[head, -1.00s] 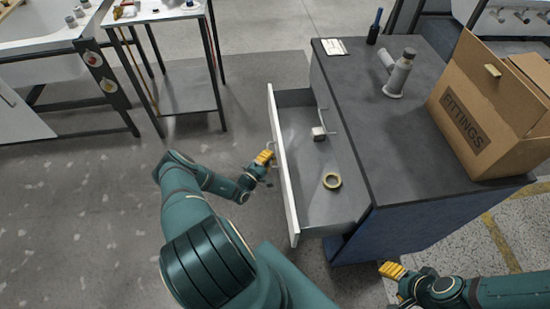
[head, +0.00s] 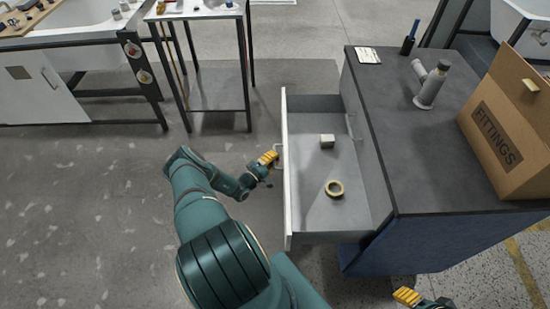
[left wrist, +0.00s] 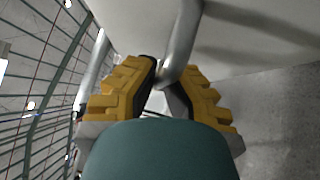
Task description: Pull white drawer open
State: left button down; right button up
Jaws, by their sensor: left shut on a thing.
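The white drawer (head: 287,190) stands well out from the dark-topped cabinet (head: 430,145), with its grey inside showing. A small pale block (head: 327,141) and a tape roll (head: 334,188) lie in it. My left gripper (head: 270,159) is at the drawer's front, shut on its metal handle (head: 279,150). In the left wrist view the yellow fingers (left wrist: 160,92) close around the handle bar (left wrist: 182,45). My right gripper (head: 407,297) is at the bottom edge, beside the cabinet and away from the drawer; its fingers are too cut off to judge.
On the cabinet top are a grey pipe fitting (head: 430,88), a dark bottle (head: 409,36), a white card (head: 368,55) and a cardboard box (head: 510,125). A small table (head: 205,12) stands at the back left.

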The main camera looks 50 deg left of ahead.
pick_arm(q)
jog(key=c, duration=1)
grip_release()
jog(key=s, duration=0.4)
jog(key=s+d+f, duration=0.1)
jog(key=s, duration=0.6)
jog(key=shift+s+d+f, duration=0.25)
jog(key=shift+s, duration=0.15)
jog(key=shift+r, duration=0.1)
